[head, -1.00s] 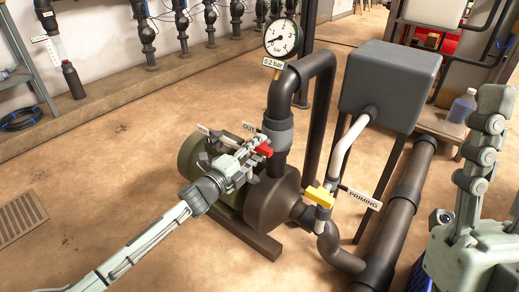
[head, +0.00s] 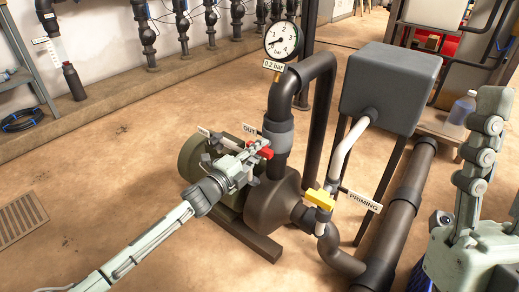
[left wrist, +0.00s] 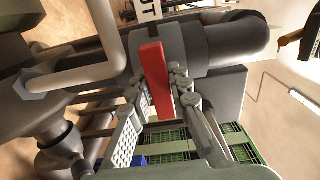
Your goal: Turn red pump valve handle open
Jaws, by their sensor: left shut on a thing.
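The red valve handle (head: 264,152) sits on the pump's dark outlet pipe, just under a white "OUT" tag (head: 249,129). My left gripper (head: 256,151) reaches in from the left above the green pump motor and is shut on the handle. In the left wrist view the red handle (left wrist: 155,75) stands out as a long bar, with its lower end between the fingers (left wrist: 158,105). In the head view the fingers cover part of the handle.
The gauge (head: 283,40) above the outlet carries a "0.2 bar" tag. A yellow handle (head: 319,198) marked "PRIMING" is right of the pump (head: 271,203). A grey tank (head: 391,82) stands behind. Floor at the left is clear, apart from a drain grate (head: 20,218).

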